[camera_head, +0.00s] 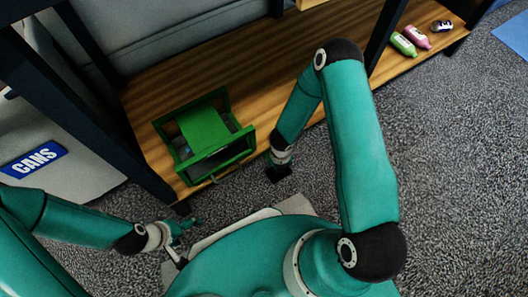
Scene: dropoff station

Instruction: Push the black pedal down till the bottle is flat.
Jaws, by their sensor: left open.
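A green press-like frame (203,122) stands on the wooden shelf, left of centre. Greyish, shiny material shows through its open sides; I cannot tell whether it is the bottle or how flat it is. I cannot make out the black pedal for sure. My left gripper (183,240) is open and empty, low in front of the shelf, below the green frame and apart from it. My right arm bends over and down to the right of the frame. Its dark end (279,173) is over the carpet just off the shelf edge, and its fingers are not clear.
The wooden shelf (300,45) has dark posts at the left and right. Several small bottles, one green (403,44) and one pink (416,37), lie at its right end. A pale bin with a blue CANS label (33,159) stands left. Grey carpet (450,180) is clear at right.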

